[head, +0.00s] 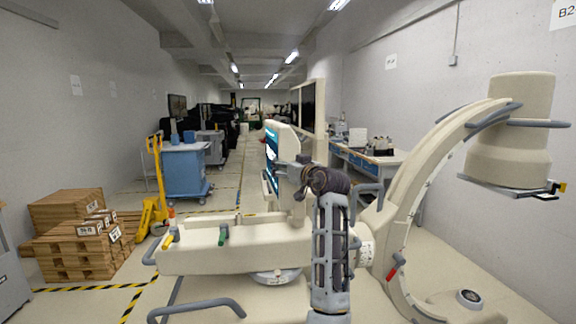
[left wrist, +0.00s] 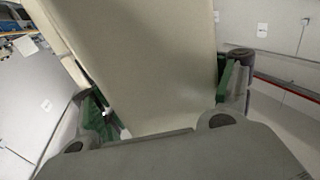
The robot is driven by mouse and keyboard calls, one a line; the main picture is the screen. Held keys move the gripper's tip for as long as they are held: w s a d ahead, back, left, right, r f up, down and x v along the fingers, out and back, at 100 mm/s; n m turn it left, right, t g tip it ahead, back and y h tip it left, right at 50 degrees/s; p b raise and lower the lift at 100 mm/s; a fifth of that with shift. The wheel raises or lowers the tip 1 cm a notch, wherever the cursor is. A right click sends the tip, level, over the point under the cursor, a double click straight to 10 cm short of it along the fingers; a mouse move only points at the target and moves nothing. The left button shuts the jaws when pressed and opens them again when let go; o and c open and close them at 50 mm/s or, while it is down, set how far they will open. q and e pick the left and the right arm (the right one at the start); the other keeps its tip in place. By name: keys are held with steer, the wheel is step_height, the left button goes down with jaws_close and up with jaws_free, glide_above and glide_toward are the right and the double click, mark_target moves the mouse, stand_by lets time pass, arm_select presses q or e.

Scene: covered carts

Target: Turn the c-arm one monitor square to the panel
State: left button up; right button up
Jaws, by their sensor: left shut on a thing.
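The c-arm's monitor (head: 283,145) has a cream casing and a blue-white screen. In the head view it stands upright above the cream c-arm body (head: 200,255), seen nearly edge-on with its screen facing left. My left gripper (head: 300,172) is at the right, back side of the monitor. In the left wrist view a broad cream slab (left wrist: 150,65), seemingly the monitor casing, lies between the green pads of my left gripper (left wrist: 165,105), which is shut on it. My arm hides part of the c-arm body. I cannot tell which surface is the panel. My right gripper is not in view.
The curved c-arm (head: 410,170) with its cream drum head (head: 508,140) rises at the right. Stacked wooden crates (head: 75,235), a yellow pallet truck (head: 155,185) and a blue cart (head: 186,170) stand at left. A workbench (head: 365,160) lines the right wall. The central aisle is clear.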

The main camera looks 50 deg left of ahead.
arm_select(q)
steer(key=shift+s+a+r, duration=0.15)
steer(key=shift+s+a, duration=0.1)
steer(key=shift+s, duration=0.1)
steer(key=o, duration=1.1)
steer(key=shift+a, duration=0.1)
steer(key=shift+c, duration=0.2)
steer(key=s+d, duration=0.1)
steer(key=d, duration=1)
steer(key=shift+s+d+f, duration=0.25)
steer(key=shift+s+d, duration=0.15)
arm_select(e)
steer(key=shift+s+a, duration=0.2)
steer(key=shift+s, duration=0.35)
